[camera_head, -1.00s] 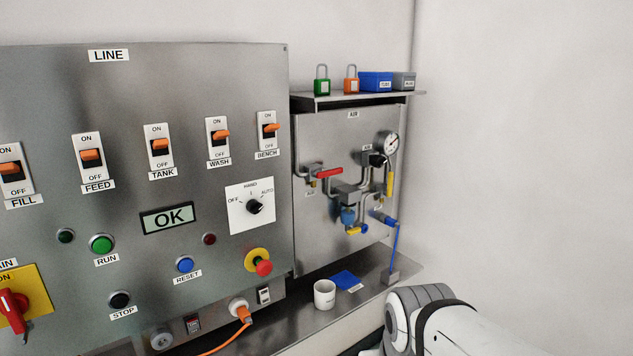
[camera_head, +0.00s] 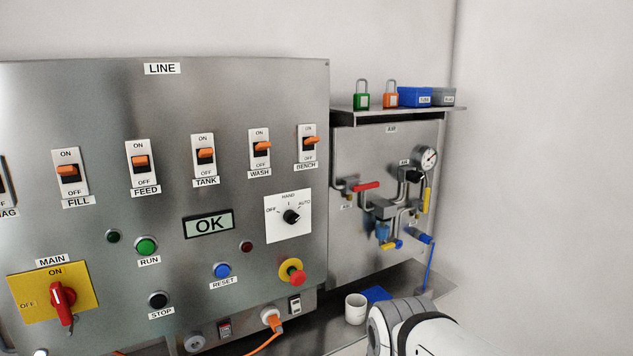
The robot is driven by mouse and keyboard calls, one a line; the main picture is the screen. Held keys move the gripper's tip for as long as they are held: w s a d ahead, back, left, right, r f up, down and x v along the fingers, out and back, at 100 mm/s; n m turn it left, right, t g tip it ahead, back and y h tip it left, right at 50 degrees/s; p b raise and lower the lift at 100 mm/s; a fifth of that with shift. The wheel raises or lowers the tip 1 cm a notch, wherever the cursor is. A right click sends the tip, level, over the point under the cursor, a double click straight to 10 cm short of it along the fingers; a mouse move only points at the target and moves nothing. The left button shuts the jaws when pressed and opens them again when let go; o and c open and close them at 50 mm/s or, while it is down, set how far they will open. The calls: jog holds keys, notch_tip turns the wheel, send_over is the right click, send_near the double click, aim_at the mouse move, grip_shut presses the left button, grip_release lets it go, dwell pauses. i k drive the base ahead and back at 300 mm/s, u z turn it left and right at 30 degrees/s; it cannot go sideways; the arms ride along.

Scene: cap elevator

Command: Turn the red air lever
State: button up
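The red air lever (camera_head: 366,187) sits on the pipework of the AIR panel (camera_head: 348,240), to the right of the big control panel. The lever points roughly level, reaching to the right from its valve. My arm (camera_head: 425,335) shows as a white and grey link at the bottom right, below the AIR panel. My gripper is outside the picture, and nothing is seen touching the lever.
A gauge (camera_head: 427,158), yellow handles and a blue hose are right of the lever. A shelf (camera_head: 395,110) with padlocks and boxes juts out above. A white cup (camera_head: 356,309) and blue cloth (camera_head: 377,293) lie on the ledge below. The LINE panel (camera_head: 255,90) fills the left.

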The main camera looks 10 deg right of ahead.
aim_at(354, 187)
jog(key=u, duration=0.05)
jog(key=i, duration=1)
jog(key=z, duration=0.55)
